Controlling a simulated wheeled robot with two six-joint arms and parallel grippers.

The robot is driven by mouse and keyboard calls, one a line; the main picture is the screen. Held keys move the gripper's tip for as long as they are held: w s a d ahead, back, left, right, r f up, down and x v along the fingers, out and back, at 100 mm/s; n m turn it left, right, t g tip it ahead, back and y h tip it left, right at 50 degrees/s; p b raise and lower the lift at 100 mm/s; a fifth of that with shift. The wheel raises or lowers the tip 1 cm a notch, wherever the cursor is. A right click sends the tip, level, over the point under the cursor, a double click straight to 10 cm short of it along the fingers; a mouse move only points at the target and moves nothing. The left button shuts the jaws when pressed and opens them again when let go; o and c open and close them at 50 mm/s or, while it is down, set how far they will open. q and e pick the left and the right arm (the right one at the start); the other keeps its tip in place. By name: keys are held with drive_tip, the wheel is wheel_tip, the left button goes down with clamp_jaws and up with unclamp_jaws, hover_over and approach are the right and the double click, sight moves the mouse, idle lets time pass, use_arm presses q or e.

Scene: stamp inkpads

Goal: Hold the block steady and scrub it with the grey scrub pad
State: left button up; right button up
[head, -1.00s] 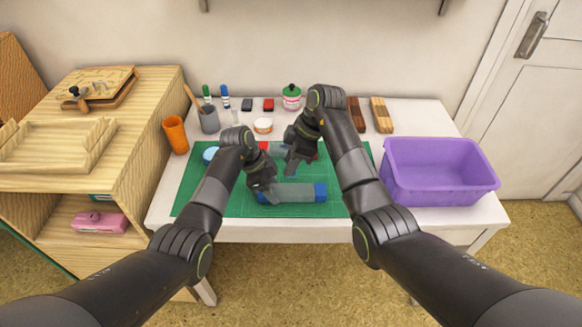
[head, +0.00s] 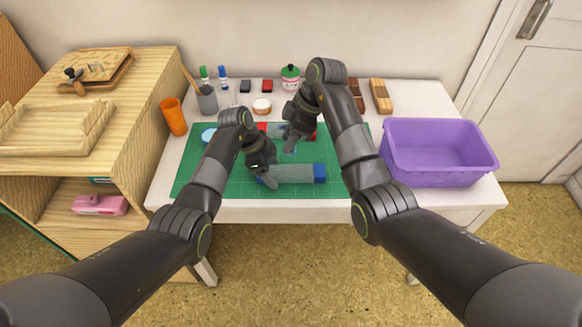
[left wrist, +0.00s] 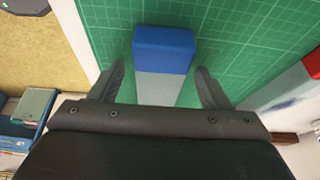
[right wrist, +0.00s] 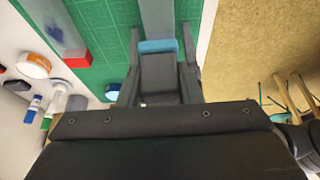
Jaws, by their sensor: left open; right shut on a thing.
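The grey block (head: 295,173) with blue ends lies along the front of the green mat (head: 335,147). My left gripper (head: 266,181) is over its left part, open. In the left wrist view the block (left wrist: 160,88) lies between my open fingers (left wrist: 158,85), with a gap on each side. My right gripper (head: 291,150) is just behind the block and shut on the scrub pad (right wrist: 158,75), which shows dark grey with a light blue strip. The block's grey body (right wrist: 157,15) also shows beyond it. I cannot tell whether the pad touches the block.
A red-ended block (right wrist: 78,60) lies farther back on the mat, partly hidden by my arms. A purple bin (head: 440,178) stands at the right. An orange cup (head: 173,115), a grey cup (head: 207,99), markers and a green-lidded jar (head: 290,78) line the back and left.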

use_arm(q)
drive_tip(key=v, duration=1.2)
drive_tip(key=shift+s, duration=0.1)
use_arm(e)
drive_tip(key=shift+s, duration=0.1)
